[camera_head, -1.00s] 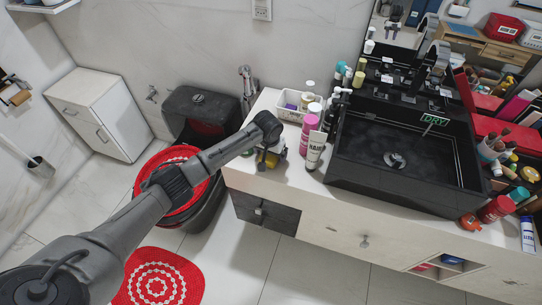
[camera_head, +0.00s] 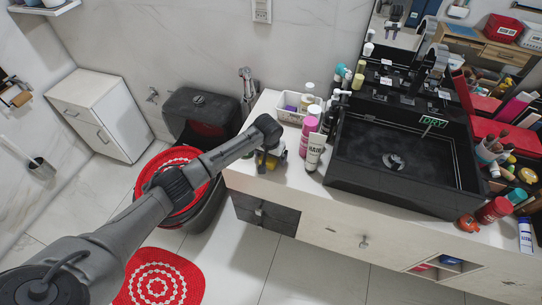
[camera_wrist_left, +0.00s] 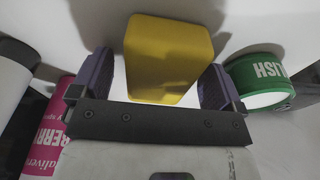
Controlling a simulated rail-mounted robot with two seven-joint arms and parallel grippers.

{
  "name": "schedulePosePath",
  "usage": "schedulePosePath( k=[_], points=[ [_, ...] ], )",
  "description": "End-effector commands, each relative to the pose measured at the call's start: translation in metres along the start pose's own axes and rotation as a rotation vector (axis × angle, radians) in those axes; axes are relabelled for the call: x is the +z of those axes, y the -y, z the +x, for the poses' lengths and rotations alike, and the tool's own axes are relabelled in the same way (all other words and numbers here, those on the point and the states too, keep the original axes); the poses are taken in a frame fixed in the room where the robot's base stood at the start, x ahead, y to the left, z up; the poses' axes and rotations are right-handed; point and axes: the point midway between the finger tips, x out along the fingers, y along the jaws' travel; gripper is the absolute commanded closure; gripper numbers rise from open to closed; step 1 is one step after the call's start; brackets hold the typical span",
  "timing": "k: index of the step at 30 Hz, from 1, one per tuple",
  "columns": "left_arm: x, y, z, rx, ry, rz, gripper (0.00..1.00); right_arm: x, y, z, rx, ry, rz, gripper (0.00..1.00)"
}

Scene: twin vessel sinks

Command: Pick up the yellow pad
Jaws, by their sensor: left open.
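The yellow pad (camera_wrist_left: 166,48) is a plain yellow block with rounded corners, upright at the centre of the left wrist view. My left gripper (camera_wrist_left: 157,82) is open, its two dark fingers on either side of the pad. A narrow pale gap shows beside the pad, so the fingers look apart from it. In the camera_head view, a small yellow part of the pad (camera_head: 262,163) shows under the end of my left arm, on the left end of the counter. My left gripper (camera_head: 266,153) is mostly hidden there. My right gripper is not in view.
A white tube (camera_head: 315,152), a basket (camera_head: 290,108) and the black sink (camera_head: 345,180) lie right of the gripper on the counter (camera_head: 290,183).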

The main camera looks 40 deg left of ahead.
Motion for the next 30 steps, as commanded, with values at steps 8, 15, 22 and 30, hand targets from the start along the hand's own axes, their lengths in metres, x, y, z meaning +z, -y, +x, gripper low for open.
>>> schedulePosePath(
  k=[8,15,22,30],
  points=[
    [0.0001,0.0002,0.0005,0.000,0.000,0.000,0.06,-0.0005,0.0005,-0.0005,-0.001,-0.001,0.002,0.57],
    [0.0000,0.0002,0.0004,-0.001,0.000,0.000,0.27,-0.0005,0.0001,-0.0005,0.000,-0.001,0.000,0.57],
    [0.0000,0.0003,0.0003,-0.001,0.000,0.000,0.48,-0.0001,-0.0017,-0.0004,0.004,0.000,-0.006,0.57],
    [-0.0001,0.0003,0.0001,-0.001,0.000,0.000,0.60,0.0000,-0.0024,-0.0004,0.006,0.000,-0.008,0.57]
  ],
)
